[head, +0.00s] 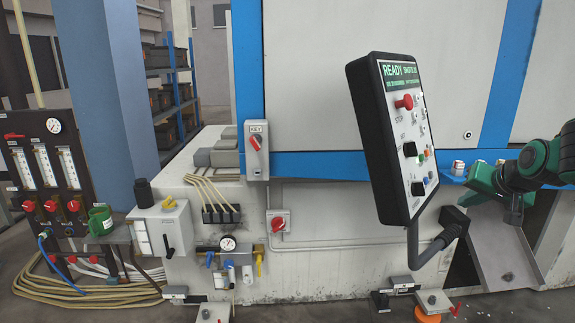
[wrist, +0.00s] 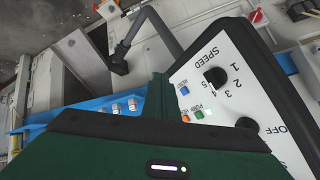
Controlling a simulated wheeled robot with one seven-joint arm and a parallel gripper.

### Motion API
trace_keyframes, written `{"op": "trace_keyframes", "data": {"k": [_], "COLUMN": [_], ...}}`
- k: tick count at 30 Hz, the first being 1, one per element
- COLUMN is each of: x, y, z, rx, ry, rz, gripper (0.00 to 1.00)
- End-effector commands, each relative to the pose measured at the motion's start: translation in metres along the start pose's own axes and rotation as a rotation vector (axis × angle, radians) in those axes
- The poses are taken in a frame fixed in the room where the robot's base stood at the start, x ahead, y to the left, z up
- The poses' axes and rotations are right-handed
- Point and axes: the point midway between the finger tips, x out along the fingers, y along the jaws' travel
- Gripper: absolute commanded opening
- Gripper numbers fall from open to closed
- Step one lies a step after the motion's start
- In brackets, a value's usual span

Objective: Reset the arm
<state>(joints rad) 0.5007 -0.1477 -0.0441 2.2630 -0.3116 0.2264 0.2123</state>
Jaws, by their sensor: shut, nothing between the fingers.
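My arm's green and black end comes in from the right in the head view, with my gripper (head: 482,180) just right of the control pendant (head: 376,150). In the wrist view a narrow dark green finger piece of my gripper (wrist: 158,88) points up the picture. It is shut and holds nothing. The pendant's white face (wrist: 222,88), with its speed knob, lies just right of it; I cannot tell the exact gap. The green gripper body hides the lower part of the wrist view.
The pendant's thick cable (head: 440,246) hangs below it. A metal chute (head: 500,250) slopes below. The white machine wall (head: 340,75) stands behind, and a flowmeter panel (head: 48,165) at left.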

Motion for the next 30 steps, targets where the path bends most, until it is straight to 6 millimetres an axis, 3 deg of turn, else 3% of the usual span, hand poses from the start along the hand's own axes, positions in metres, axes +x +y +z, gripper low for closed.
{"op": "trace_keyframes", "data": {"k": [3, 9, 15, 21, 30], "x": [-0.031, -0.093, -0.148, -0.173, -0.174], "y": [0.028, 0.072, 0.098, 0.107, 0.107], "z": [0.066, 0.171, 0.25, 0.282, 0.283], "rx": [-0.032, -0.041, -0.018, -0.001, 0.0], "ry": [-0.16, -0.434, -0.654, -0.752, -0.755], "rz": [0.109, 0.248, 0.318, 0.338, 0.339], "gripper": [0.0, 0.0, 0.0, 0.0, 0.0]}}
